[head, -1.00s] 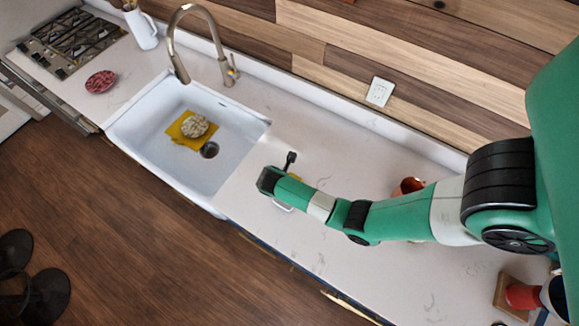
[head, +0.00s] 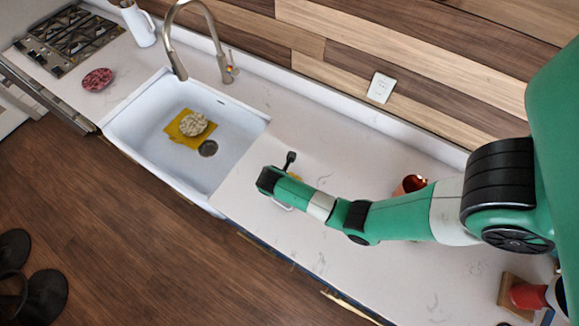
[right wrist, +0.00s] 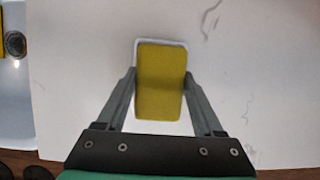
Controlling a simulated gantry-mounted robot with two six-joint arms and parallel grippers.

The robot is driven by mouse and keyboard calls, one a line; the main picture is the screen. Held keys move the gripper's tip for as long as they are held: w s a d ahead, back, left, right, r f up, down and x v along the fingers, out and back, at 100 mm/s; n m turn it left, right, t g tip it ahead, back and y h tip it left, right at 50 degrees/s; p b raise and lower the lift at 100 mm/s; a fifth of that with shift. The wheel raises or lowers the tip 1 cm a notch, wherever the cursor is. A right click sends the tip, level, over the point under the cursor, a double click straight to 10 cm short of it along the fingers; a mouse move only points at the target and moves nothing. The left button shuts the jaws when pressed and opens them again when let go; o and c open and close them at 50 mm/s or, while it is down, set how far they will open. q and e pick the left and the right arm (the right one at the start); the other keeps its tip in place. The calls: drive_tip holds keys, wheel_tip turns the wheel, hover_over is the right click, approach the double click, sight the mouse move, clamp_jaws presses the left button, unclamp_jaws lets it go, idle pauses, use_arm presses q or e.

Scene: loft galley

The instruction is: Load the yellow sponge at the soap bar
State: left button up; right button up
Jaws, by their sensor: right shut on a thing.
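The yellow sponge (right wrist: 160,82) is upright in the right wrist view, between the two fingers of my right gripper (right wrist: 161,78). The gripper is shut on its sides. A white rim, perhaps of a small dish (right wrist: 152,41), shows behind the sponge; I cannot tell whether they touch. In the head view my right gripper (head: 284,180) is low over the counter just right of the sink, and its wrist hides most of the sponge. I cannot identify a soap bar for sure; a reddish oval (head: 97,79) lies left of the sink. My left gripper is not in view.
The white sink (head: 150,110) holds a yellow cloth (head: 178,133) under a pale lumpy thing (head: 193,124), near the drain. A tall faucet (head: 223,65) stands behind it. A copper-coloured cup (head: 409,185) stands behind my forearm. The counter (head: 330,150) behind my gripper is clear.

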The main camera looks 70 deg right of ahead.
drive_tip(key=shift+f+b, duration=0.3)
drive_tip(key=shift+f, duration=0.2)
drive_tip(key=shift+f, duration=0.1)
idle(1.5)
wheel_tip(320, 180, up, 7)
drive_tip(key=p, duration=0.8)
drive_tip(key=shift+r, duration=0.2)
drive_tip(key=shift+f, duration=0.1)
